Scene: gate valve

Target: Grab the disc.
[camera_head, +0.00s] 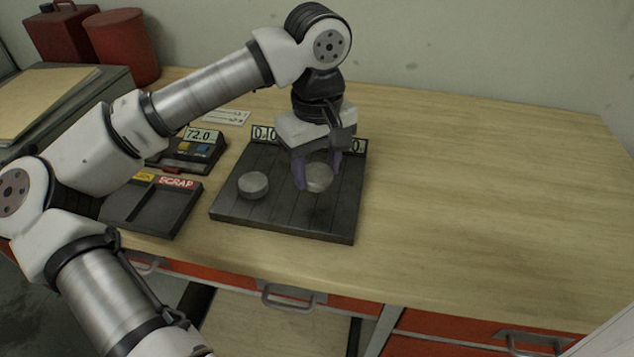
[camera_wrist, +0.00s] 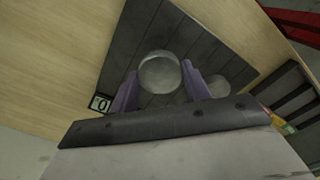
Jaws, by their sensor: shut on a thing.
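A round grey metal disc (camera_head: 319,178) is between the purple fingers of my gripper (camera_head: 317,179), over the dark slatted board (camera_head: 285,223). In the wrist view the disc (camera_wrist: 160,72) sits between the fingertips of my gripper (camera_wrist: 161,88). My gripper is shut on this disc. I cannot tell whether the disc touches the board or is just above it. A second grey disc (camera_head: 253,184) lies on the board to the left; in the wrist view it is partly hidden behind a finger (camera_wrist: 218,86).
A dark tray labelled SCRAP (camera_head: 150,212) stands left of the board. Behind it is a device with a display reading 72.0 (camera_head: 187,150). Number plates (camera_head: 264,134) stand at the board's back edge. Red containers (camera_head: 122,47) stand at the back left. The right side of the wooden bench (camera_head: 480,190) is clear.

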